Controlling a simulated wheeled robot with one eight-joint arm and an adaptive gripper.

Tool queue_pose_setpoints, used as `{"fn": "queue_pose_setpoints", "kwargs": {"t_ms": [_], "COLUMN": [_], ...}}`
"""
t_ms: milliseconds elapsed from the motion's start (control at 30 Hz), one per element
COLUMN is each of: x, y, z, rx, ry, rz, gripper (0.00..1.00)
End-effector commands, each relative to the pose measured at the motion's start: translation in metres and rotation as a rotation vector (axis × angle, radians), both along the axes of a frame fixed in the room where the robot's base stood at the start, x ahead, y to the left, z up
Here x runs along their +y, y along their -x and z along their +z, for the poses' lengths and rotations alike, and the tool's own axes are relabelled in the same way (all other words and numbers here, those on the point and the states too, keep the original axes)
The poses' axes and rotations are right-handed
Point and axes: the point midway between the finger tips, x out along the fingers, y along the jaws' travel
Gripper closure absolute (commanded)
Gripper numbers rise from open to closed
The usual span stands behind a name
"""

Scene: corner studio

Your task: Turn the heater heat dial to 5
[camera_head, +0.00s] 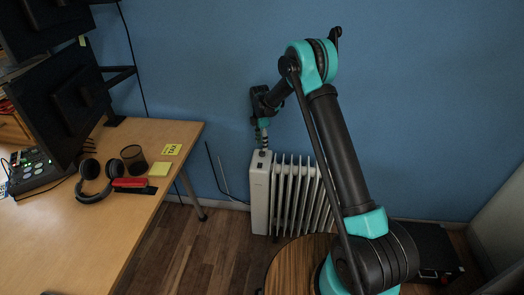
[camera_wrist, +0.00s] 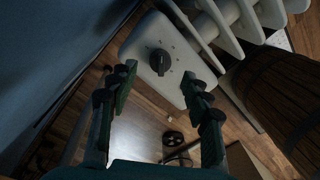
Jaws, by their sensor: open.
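The white heater (camera_head: 258,190) stands on the floor against the blue wall, with its fins to the right. In the wrist view, its dark round heat dial (camera_wrist: 160,61) sits on the white control panel (camera_wrist: 143,42), with small marks around it too small to read. My gripper (camera_head: 263,150) is over the top of the heater in the head view. In the wrist view my gripper (camera_wrist: 162,80) is open, with one finger on each side of the dial. The fingers look apart from the dial; their height above it is hard to tell.
A wooden barrel (camera_wrist: 285,90) stands to the right of the heater. A desk (camera_head: 60,230) with headphones (camera_head: 100,180), a pen cup (camera_head: 134,159) and monitors is at the left. Wooden floor (camera_head: 190,245) is clear between desk and heater.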

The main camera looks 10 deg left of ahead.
Motion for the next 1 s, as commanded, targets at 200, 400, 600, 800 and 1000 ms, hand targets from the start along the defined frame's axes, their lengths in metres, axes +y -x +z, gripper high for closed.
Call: {"fn": "queue_pose_setpoints", "kwargs": {"t_ms": [200, 400, 600, 800, 1000], "x": [-0.001, -0.002, -0.002, -0.002, -0.002], "y": [0.002, 0.003, 0.003, 0.003, 0.003], "z": [-0.032, -0.043, -0.044, -0.044, -0.043], "rx": [0.0, 0.0, 0.0, 0.0, 0.0], "ry": [0.0, 0.0, 0.0, 0.0, 0.0], "rz": [0.0, 0.0, 0.0, 0.0, 0.0], "gripper": [0.51, 0.51, 0.51, 0.67, 0.92]}}
